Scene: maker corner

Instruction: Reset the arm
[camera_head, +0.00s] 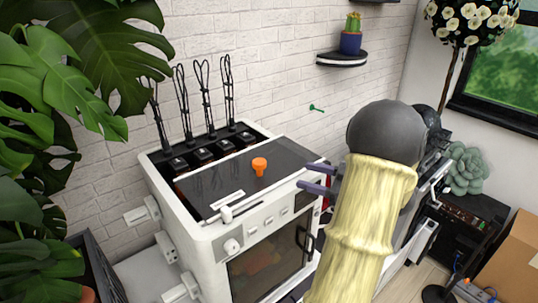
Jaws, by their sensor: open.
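My gripper (303,175) is at the end of my arm, right of centre.
A small orange piece (259,165) stands on the machine's top. Large leaves (60,80) fill the left side. A wall shelf (342,59) holds a potted cactus (351,35). At right are a dark box-like unit (465,218) and a cardboard box (512,262).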

